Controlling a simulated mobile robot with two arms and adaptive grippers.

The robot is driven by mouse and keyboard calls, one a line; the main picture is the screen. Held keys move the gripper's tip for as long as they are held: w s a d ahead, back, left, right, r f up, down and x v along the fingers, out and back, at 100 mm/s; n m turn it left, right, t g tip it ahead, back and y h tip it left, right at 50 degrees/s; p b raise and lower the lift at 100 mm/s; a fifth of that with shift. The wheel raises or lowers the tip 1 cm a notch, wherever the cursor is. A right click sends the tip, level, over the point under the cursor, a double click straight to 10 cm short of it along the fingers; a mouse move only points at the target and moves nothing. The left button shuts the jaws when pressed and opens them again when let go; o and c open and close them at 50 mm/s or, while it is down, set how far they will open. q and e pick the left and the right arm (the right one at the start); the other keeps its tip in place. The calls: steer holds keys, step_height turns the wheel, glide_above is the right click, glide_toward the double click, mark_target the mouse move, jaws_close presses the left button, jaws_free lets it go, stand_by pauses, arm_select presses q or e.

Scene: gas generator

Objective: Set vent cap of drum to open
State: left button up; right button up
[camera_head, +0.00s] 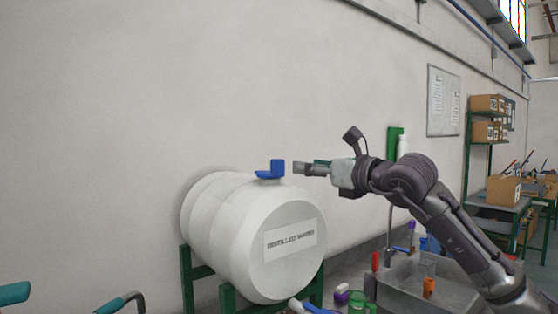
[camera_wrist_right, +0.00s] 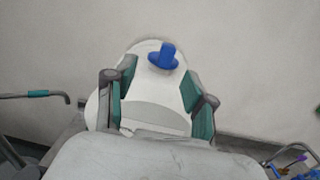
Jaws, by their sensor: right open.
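A white drum (camera_head: 250,235) with a label on its round front lies on its side on a green stand. A blue vent cap (camera_head: 271,170) with an upright tab sits on top of the drum. My right gripper (camera_head: 297,168) is beside the cap, just to its right in the head view, with a small gap. In the right wrist view the cap (camera_wrist_right: 163,57) shows beyond and between the fingers of my right gripper (camera_wrist_right: 158,80), which are apart and empty. My left gripper is not in view.
A green stand (camera_head: 189,285) holds the drum against a bare wall. A grey sink (camera_head: 420,285) with an orange cup (camera_head: 429,287) and several small items lies to the right under my right arm. Shelves with cardboard boxes (camera_head: 487,103) stand farther right.

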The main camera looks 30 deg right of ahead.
mark_target(281, 160)
steer(key=shift+h, duration=0.3)
steer(key=w+p, duration=0.2)
steer(key=w, duration=0.2)
steer(key=w+p, duration=0.2)
steer(key=w, duration=0.2)
steer(key=w+p, duration=0.3)
steer(key=w, duration=0.2)
steer(key=shift+r, duration=0.4)
steer(key=shift+w+f, duration=0.2)
steer(key=shift+w, duration=0.15)
jaws_close()
